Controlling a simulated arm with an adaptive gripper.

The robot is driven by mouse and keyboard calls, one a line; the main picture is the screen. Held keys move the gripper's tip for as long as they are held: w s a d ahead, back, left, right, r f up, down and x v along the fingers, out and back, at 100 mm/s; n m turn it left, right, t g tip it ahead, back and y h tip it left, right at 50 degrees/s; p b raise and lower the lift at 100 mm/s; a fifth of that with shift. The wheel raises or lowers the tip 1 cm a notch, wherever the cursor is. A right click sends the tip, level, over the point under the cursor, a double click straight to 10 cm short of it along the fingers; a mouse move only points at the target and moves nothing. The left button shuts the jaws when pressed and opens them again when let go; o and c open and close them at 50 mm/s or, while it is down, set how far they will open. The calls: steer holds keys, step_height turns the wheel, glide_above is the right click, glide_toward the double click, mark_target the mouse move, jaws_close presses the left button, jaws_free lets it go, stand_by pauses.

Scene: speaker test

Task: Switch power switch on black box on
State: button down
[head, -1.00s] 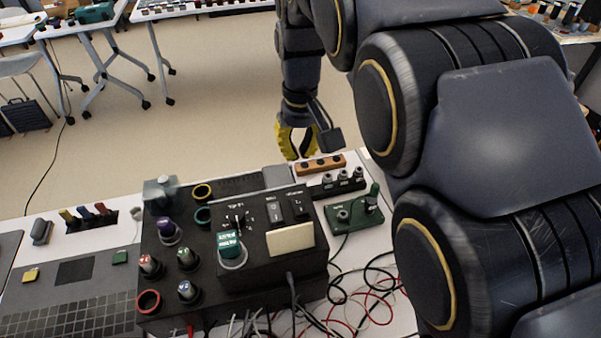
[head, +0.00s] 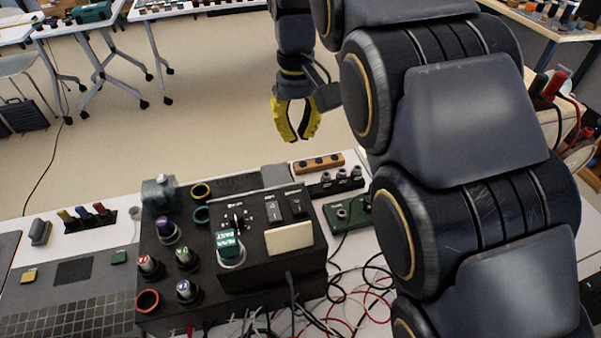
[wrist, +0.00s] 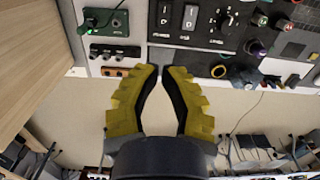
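In the wrist view the rockers show at the top, one pale-faced (wrist: 189,18) and one dark (wrist: 163,19). My yellow gripper (head: 298,137) hangs behind the box, apart from it.
A wooden block with black knobs (head: 320,163), a black strip of jacks (head: 336,181) and a green board (head: 345,213) lie right of the box. Loose cables (head: 350,295) spread in front of them. A grey unit with knobs (head: 160,195) stands left. Open floor lies beyond the table.

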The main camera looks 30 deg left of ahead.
mark_target(303, 207)
steer(key=shift+s+d+r+g+h, duration=0.2)
steer(key=shift+d+g+h, duration=0.05)
steer(key=shift+g+h, duration=0.15)
steer(key=f, duration=0.4)
steer(key=s+d+f, duration=0.1)
steer(key=f, duration=0.8)
steer(key=shift+s+d+f, duration=0.1)
steer(key=shift+s+d, duration=0.05)
steer(key=shift+s, duration=0.05)
steer(key=shift+f, duration=0.35)
steer(key=shift+s+d+f+t+y, duration=0.2)
steer(key=shift+f+t+y, duration=0.35)
steer(key=shift+t+y, duration=0.25)
steer(key=shift+w+a, duration=0.1)
steer(key=shift+w, duration=0.05)
